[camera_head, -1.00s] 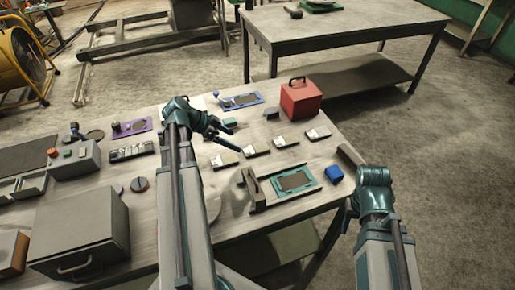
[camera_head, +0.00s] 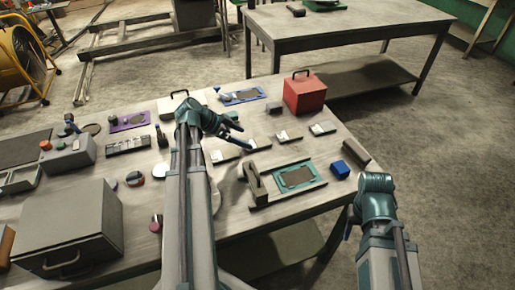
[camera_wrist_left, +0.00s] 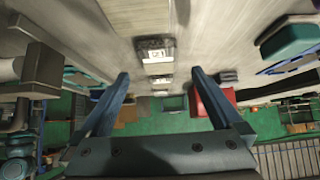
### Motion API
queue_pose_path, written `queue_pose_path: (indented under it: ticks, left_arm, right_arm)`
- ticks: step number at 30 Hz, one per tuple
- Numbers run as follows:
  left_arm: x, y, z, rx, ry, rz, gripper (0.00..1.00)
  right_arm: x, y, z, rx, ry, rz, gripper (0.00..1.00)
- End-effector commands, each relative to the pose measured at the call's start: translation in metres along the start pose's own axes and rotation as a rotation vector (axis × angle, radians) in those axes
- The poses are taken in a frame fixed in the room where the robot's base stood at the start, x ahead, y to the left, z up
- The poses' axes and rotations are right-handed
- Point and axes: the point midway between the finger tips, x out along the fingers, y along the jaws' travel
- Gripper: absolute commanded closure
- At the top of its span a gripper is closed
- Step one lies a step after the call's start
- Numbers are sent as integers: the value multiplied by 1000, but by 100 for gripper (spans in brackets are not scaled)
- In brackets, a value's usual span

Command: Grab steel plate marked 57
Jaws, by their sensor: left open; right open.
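Several small dark steel plates with white labels lie in a row on the workbench; in the head view one is at the row's middle (camera_head: 289,137), another at its right end (camera_head: 322,129). Their numbers are too small to read there. In the left wrist view the nearest plate (camera_wrist_left: 155,49) lies ahead, between the finger lines; its label has dark characters I cannot read surely. My left gripper (camera_head: 236,136) is open and empty above the row's left part; its spread fingers show in the wrist view (camera_wrist_left: 160,78). My right gripper (camera_head: 350,222) is open by the bench's right edge.
A red box (camera_head: 304,95) stands behind the row. A teal-framed tray (camera_head: 318,187), a brown bracket (camera_head: 255,186) and a blue block (camera_head: 340,169) lie in front. A large grey box (camera_head: 68,230) stands front left. Open floor lies to the right.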

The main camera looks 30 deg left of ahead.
Motion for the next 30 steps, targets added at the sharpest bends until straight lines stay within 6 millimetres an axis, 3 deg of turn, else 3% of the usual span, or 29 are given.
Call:
queue_pose_path:
  ticks: [8,18,26,30]
  left_arm:
    - [7,0,0,0,0,0,0]
    - [51,2,0,1,0,0,0]
    - [53,2,-4,0,0,0,0]
    - [53,2,-4,0,0,0,23]
  right_arm:
    - [5,0,0,0,0,0,50]
    - [36,-3,-2,0,0,0,50]
    - [35,-3,-2,0,0,0,50]
    - [35,-3,-2,0,0,0,50]
